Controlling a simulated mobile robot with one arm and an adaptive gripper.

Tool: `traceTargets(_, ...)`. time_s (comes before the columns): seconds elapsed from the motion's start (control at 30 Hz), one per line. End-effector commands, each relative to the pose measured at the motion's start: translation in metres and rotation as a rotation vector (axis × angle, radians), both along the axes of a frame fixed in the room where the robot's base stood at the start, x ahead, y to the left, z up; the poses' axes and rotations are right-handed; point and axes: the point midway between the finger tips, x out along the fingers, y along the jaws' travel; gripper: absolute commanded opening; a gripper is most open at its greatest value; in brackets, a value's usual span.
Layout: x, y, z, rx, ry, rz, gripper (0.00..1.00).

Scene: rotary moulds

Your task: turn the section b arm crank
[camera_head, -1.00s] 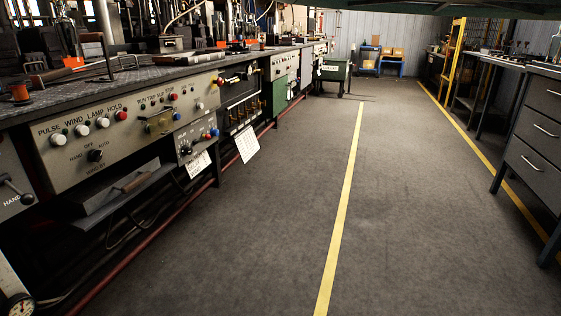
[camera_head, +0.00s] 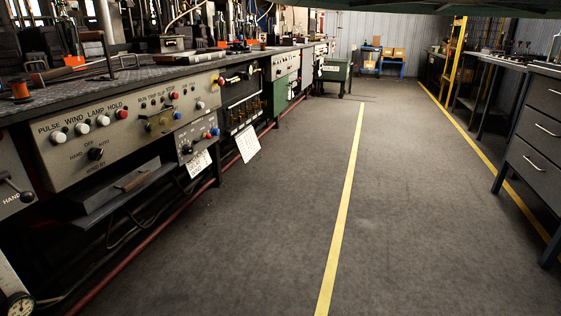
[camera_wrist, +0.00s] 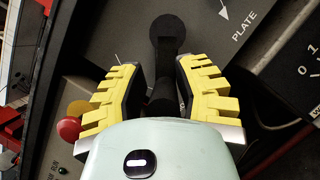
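In the wrist view a black crank arm (camera_wrist: 168,48) lies on a dark grey panel marked PLATE, with its round hub at the top. Its dark handle (camera_wrist: 163,92) lies between the two yellow-ridged fingers of my gripper (camera_wrist: 158,82). The fingers stand apart, one on each side of the handle. I cannot tell whether their pads press on it. The handle's lower end is hidden by my gripper's body. My gripper does not show in the head view, and no section b label is readable.
In the wrist view a red button (camera_wrist: 69,129) and a yellow button sit left of my gripper. In the head view control panels (camera_head: 75,150) line the left bench. A shelf (camera_head: 118,192) juts out below them. The aisle floor (camera_head: 270,230) is clear; drawers (camera_head: 535,130) stand right.

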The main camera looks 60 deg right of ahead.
Motion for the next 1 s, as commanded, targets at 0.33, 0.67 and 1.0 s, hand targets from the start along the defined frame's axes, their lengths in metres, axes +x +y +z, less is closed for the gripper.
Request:
traceTargets(0.33, 0.000, -0.001, -0.002, 0.001, 0.005, -0.001, 0.52)
traceTargets(0.67, -0.015, 0.000, -0.007, -0.004, 0.006, 0.000, 0.52)
traceTargets(1.0, -0.084, 0.004, -0.025, -0.002, 0.008, 0.010, 0.52)
